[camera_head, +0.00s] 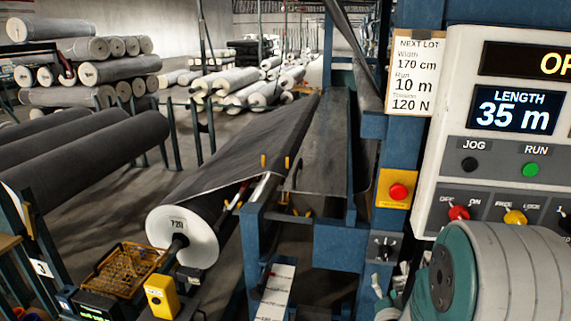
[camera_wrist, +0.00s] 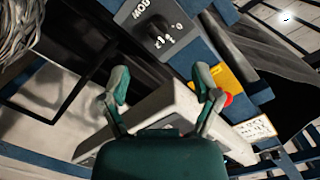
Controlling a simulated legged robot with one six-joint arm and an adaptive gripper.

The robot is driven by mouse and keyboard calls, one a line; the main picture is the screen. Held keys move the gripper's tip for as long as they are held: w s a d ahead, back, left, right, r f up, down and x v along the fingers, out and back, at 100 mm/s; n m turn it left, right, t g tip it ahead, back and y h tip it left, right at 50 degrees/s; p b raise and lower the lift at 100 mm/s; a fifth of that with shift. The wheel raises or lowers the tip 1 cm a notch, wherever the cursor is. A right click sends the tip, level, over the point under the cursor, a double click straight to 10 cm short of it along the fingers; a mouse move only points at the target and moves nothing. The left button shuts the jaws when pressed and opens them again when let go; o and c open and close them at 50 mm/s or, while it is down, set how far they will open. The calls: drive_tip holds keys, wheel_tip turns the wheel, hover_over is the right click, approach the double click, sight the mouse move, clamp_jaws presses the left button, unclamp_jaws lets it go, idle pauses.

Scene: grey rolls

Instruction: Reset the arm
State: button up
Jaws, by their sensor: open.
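My gripper (camera_wrist: 160,82) is open and empty in the wrist view, its two teal-and-grey fingers spread apart. A dark panel with a black knob (camera_wrist: 155,28) lies beyond the fingertips, apart from them. A yellow plate with a red button (camera_wrist: 228,99) is right of the right finger. In the head view my teal and grey arm covers the lower right corner, and the gripper's fingers cannot be made out clearly there. The knob panel (camera_head: 383,248) and the red button (camera_head: 397,191) show on the blue machine post.
A control console (camera_head: 480,150) reading 35 m stands close at right, partly behind my arm. A lot card (camera_head: 416,75) hangs beside it. A large roll (camera_head: 185,236) feeds dark sheet into the machine. A rack of grey rolls (camera_head: 90,150) and a yellow basket (camera_head: 125,269) are at left.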

drive_tip(key=s+a+r+n+g+y, duration=0.3)
drive_tip(key=s+a+r+n+g, duration=0.2)
drive_tip(key=a+r+n, duration=0.15)
drive_tip(key=s+a+r+n+g, duration=0.2)
drive_tip(key=s+a+g, duration=0.1)
drive_tip(key=s, duration=0.5)
drive_tip(key=s+a+r+n+g+y, duration=0.1)
drive_tip(key=s+a+r+n+g, duration=0.2)
drive_tip(key=s, duration=0.6)
drive_tip(key=shift+s+r, duration=0.3)
drive_tip(key=shift+r, duration=0.05)
